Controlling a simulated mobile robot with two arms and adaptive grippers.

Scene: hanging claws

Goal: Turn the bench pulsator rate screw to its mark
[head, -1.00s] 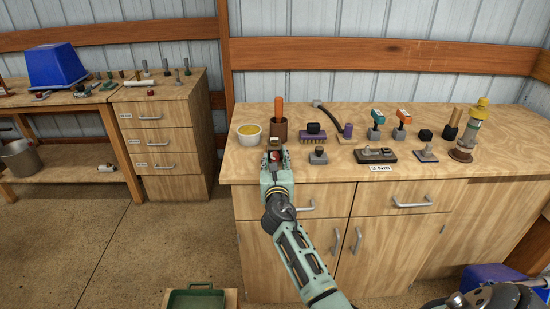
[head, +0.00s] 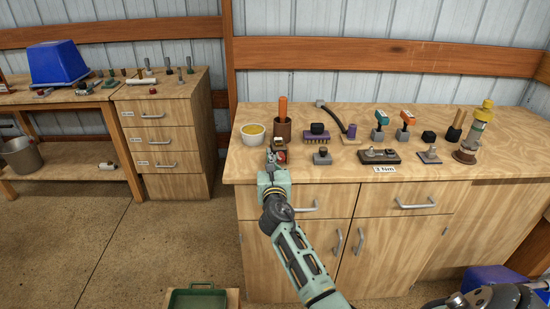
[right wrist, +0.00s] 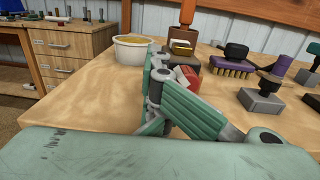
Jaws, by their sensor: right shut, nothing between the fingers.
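My right gripper (head: 271,155) is shut and empty, just left of the device in the head view. In the right wrist view, the gripper's fingers (right wrist: 157,68) stand in front of the red device (right wrist: 188,78) and hide part of it. I cannot tell whether they touch it. My left gripper is not in view.
A white bowl with yellow contents (head: 252,134) and a brown holder with an orange handle (head: 283,131) stand close behind. A purple brush (head: 317,139), a grey block (head: 322,157) and a black device labelled 3 Nm (head: 379,156) are to the right.

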